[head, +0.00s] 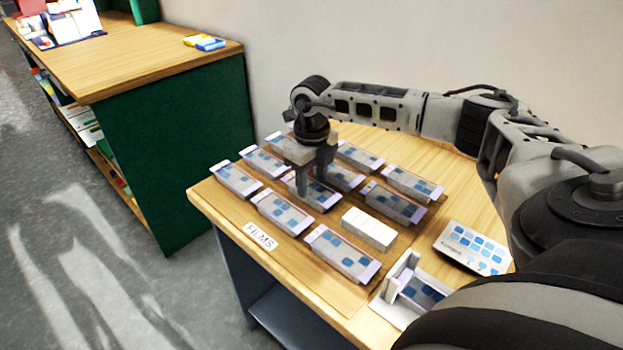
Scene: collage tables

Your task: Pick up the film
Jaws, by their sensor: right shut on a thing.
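Several films lie in rows on the wooden table (338,292), each a pale lilac and grey strip with blue squares. One film (321,196) lies in the middle of the rows, under my right gripper (312,182). The right gripper points straight down with its fingertips at this film and is shut on it; the fingers hide part of the film. The film looks level and at or very near the table top. Another film (283,213) lies just in front of it. My left gripper is out of view.
A white block (368,229) stands among the films, close to the right gripper. A "FILMS" label (260,236) is at the table's front edge. A white holder (398,287) and a printed card (473,248) are at the right. A green cabinet (175,155) stands at the left.

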